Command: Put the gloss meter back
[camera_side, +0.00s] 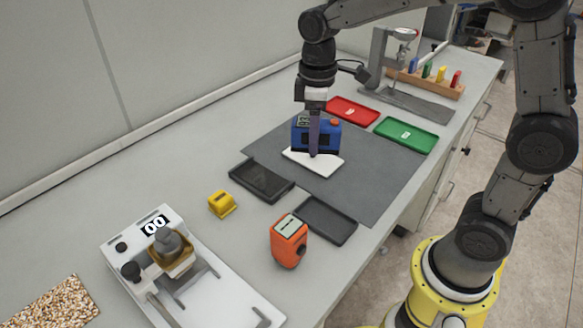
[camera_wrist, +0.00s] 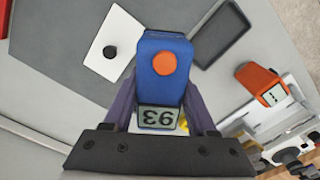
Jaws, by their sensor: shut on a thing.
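The gloss meter appears to be the blue box with an orange button and a small display; in the side view the blue box (camera_side: 300,135) is at the white card (camera_side: 318,166). My gripper (camera_side: 314,152) is shut on it, one purple finger across its near face. In the wrist view the blue box (camera_wrist: 163,62) sits between the two fingers of my gripper (camera_wrist: 160,85), its display reading 93 upside down. There the white card (camera_wrist: 105,40), with a black dot, lies beside the box. I cannot tell whether the box's underside touches anything.
Two black trays (camera_side: 262,180) (camera_side: 327,220) look empty. An orange device (camera_side: 289,243) and a yellow block (camera_side: 222,204) stand nearby. Red (camera_side: 353,111) and green (camera_side: 406,135) trays lie behind on the right. A white machine (camera_side: 185,275) stands front left. The grey mat (camera_side: 375,175) has bare room.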

